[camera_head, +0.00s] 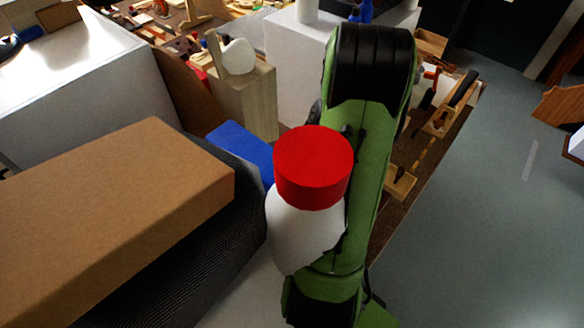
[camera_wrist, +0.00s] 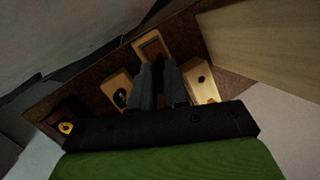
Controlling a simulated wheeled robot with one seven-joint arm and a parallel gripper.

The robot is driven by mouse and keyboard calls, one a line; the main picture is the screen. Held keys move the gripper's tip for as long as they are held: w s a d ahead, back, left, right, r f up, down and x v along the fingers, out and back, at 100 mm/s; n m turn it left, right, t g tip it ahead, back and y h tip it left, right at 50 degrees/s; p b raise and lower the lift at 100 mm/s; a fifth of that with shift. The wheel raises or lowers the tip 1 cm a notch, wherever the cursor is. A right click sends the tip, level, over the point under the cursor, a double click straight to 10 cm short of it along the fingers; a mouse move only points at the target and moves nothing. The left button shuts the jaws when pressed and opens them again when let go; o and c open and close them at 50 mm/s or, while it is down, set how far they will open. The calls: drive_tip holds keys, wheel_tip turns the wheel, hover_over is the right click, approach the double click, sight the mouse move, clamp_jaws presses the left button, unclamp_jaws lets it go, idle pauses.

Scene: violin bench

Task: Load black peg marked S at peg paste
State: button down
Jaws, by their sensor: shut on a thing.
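My gripper (camera_wrist: 158,66) shows in the wrist view with its two dark fingers close together. A dark thing between them fits the black peg (camera_wrist: 159,84), mostly hidden by the fingers; no S mark can be read. Just beyond the fingertips is a small wooden tray (camera_wrist: 140,44) with a brown inside. In the head view my green arm hides the gripper and the peg. I cannot make out which thing is the peg paste.
In the wrist view, a wooden tray (camera_wrist: 108,82) holding something black and a pale block (camera_wrist: 204,82) flank the fingers. A dark box with an orange ring (camera_wrist: 66,127) lies left. In the head view, small wooden trays (camera_head: 401,186) line the bench; grey floor (camera_head: 470,230) is clear.

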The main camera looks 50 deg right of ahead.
drive_tip(key=shift+f+b, duration=0.4)
drive_tip(key=shift+f, duration=0.35)
idle(1.2)
wheel_tip(320, 180, up, 7)
drive_tip(key=p, duration=0.6)
drive_tip(key=shift+r+p, duration=0.15)
drive_tip(key=shift+p, duration=0.2)
idle(0.4)
